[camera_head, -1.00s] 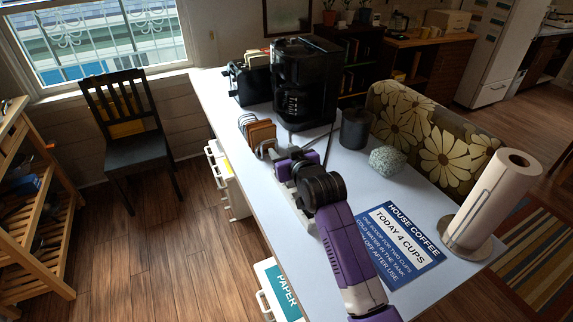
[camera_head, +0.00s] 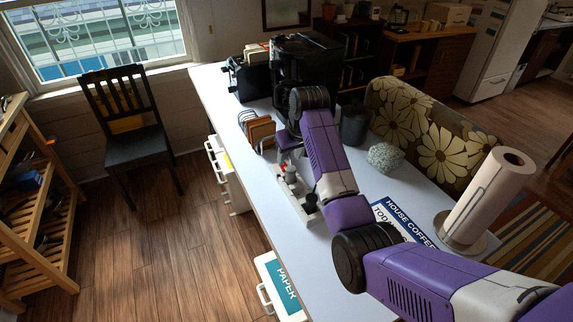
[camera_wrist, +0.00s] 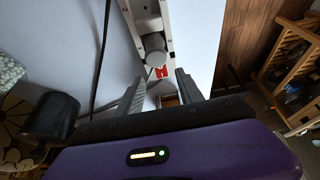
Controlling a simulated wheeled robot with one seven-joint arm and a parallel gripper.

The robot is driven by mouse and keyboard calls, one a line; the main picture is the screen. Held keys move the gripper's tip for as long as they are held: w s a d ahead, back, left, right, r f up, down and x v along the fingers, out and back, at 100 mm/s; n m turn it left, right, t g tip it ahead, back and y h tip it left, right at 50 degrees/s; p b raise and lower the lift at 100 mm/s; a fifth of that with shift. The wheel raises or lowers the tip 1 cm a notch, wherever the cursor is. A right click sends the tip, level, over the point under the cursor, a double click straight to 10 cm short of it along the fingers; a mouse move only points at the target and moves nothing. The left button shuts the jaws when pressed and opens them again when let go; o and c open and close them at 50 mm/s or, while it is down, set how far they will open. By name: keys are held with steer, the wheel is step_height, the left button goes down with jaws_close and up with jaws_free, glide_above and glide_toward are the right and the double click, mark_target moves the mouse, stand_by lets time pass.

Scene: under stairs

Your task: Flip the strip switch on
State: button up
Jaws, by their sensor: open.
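The white power strip (camera_head: 306,208) lies along the left edge of the white table in the head view, with grey plugs (camera_head: 291,178) in it. It also shows in the wrist view (camera_wrist: 168,20), with a round grey plug (camera_wrist: 154,44) in it. Its red switch (camera_wrist: 161,71) is at the near end, just past the plug. My gripper (camera_wrist: 160,84) is open and empty, its two dark fingers on either side of the switch in that picture. I cannot tell whether they touch the strip. In the head view my gripper (camera_head: 287,150) is partly hidden by my arm.
A toast rack (camera_head: 260,132) stands close to the left of my gripper. A black coffee maker (camera_head: 305,60) is behind it. A dark canister (camera_head: 354,125) and a speckled stone (camera_head: 386,157) stand to the right. A black cord (camera_wrist: 103,50) runs beside the strip.

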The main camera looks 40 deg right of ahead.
mark_target(284, 167)
steer(key=shift+p+x, duration=0.4)
steer(key=shift+x, duration=2.8)
jaws_close()
